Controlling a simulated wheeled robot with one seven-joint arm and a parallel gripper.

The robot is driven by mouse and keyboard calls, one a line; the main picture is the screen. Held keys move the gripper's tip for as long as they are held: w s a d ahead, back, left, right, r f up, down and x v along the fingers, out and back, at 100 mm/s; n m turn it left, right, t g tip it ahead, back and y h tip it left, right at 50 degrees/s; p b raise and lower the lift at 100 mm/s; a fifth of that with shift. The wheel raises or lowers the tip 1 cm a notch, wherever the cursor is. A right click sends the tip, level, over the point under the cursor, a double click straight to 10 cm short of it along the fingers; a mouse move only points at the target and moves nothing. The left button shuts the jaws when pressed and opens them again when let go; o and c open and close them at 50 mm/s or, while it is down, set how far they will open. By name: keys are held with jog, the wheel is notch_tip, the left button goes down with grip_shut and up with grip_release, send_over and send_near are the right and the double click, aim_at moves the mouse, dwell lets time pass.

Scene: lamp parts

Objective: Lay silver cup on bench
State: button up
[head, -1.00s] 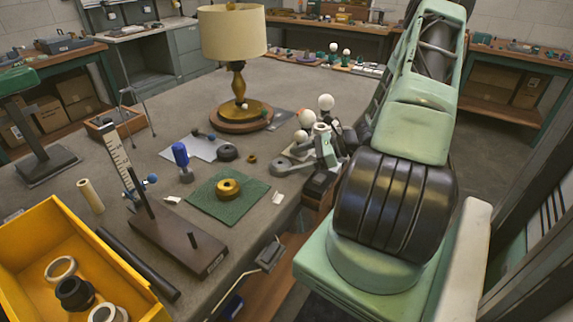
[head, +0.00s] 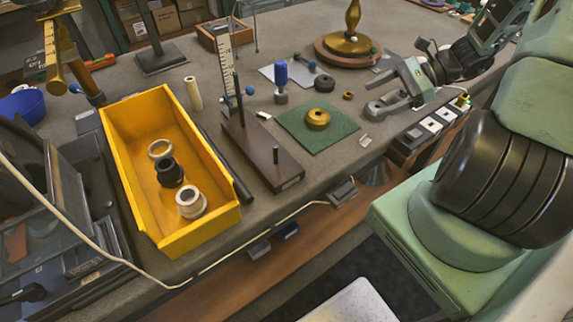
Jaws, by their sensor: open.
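A pale silvery, cup-like round piece (head: 191,204) sits in the near end of the yellow bin (head: 221,222), and I take it to be the silver cup. A black ring (head: 169,171) and a cream ring (head: 160,149) are beside it in the bin. The grey bench (head: 235,95) is around the bin.
A dark stand with a ruler (head: 262,152) is right of the bin. A green mat (head: 335,135) with a brass ring (head: 317,119) lies beyond it. A lamp base (head: 347,50) stands at the back. Dark trays (head: 80,205) crowd the left. Bare bench shows between these things.

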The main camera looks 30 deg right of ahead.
jog(key=s+a+r+n+g+h, duration=0.1)
jog(key=a+r+n+g+h, duration=0.2)
jog(key=a+n, duration=0.6)
jog(key=a+r+n+g+h, duration=0.15)
jog(key=a+n+g, duration=0.35)
jog(key=a, duration=0.8)
jog(key=s+a+r+n+t+h, duration=0.1)
jog(key=s+a+r+n+h, duration=0.1)
jog(key=s+a+n, duration=0.4)
jog(key=s+a+r+n+t+h, duration=0.1)
jog(key=s+a+r+n+h, duration=0.2)
jog(key=s+a+n, duration=0.4)
jog(key=a+n, duration=0.1)
jog(key=n, duration=0.1)
jog(key=shift+n, duration=0.3)
